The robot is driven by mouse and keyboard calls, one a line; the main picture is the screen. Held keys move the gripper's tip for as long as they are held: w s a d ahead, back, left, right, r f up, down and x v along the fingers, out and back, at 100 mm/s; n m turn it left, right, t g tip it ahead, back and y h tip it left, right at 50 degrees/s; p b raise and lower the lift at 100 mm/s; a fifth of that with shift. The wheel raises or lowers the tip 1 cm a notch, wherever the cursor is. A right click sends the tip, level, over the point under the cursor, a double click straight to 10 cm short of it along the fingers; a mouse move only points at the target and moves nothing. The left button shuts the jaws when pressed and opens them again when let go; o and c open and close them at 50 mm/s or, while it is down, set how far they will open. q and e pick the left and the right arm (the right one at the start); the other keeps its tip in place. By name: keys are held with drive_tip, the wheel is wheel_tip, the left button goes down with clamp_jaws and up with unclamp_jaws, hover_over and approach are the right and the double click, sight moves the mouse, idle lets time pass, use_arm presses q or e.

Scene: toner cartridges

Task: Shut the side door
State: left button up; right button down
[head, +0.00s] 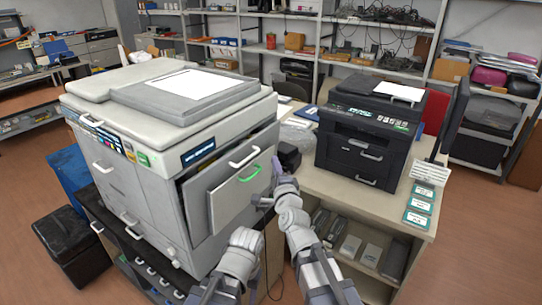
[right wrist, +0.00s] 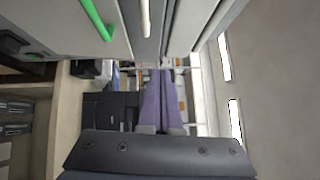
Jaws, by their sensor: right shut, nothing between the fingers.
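The large grey copier (head: 150,195) stands at left in the head view. Its side door (head: 235,200), a light grey panel with a green handle (head: 250,173), stands a little out from the copier's side. The green handle also shows at the upper left in the right wrist view (right wrist: 95,18). My right gripper (head: 277,168) is by the door's far right edge, its lilac fingers (right wrist: 162,100) shut together and empty. I cannot tell whether they touch the door. Part of my left arm shows low in the head view; its gripper does not show.
A black printer (head: 365,135) stands on the table (head: 310,180) to the right, with a small black box (head: 288,156) between it and the copier. A white handle (head: 244,156) sits above the side door. A black bin (head: 70,240) stands on the floor at left.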

approach(258, 136)
drive_tip(key=w+d, duration=0.2)
drive_tip(key=w, duration=0.2)
drive_tip(key=shift+w+a+r+p, duration=0.1)
drive_tip(key=shift+w+a+p, duration=0.15)
drive_tip(key=shift+w+a, duration=0.35)
drive_tip(key=shift+w+a+p, duration=0.25)
drive_tip(key=shift+w+a, duration=0.1)
drive_tip(key=shift+a, duration=0.4)
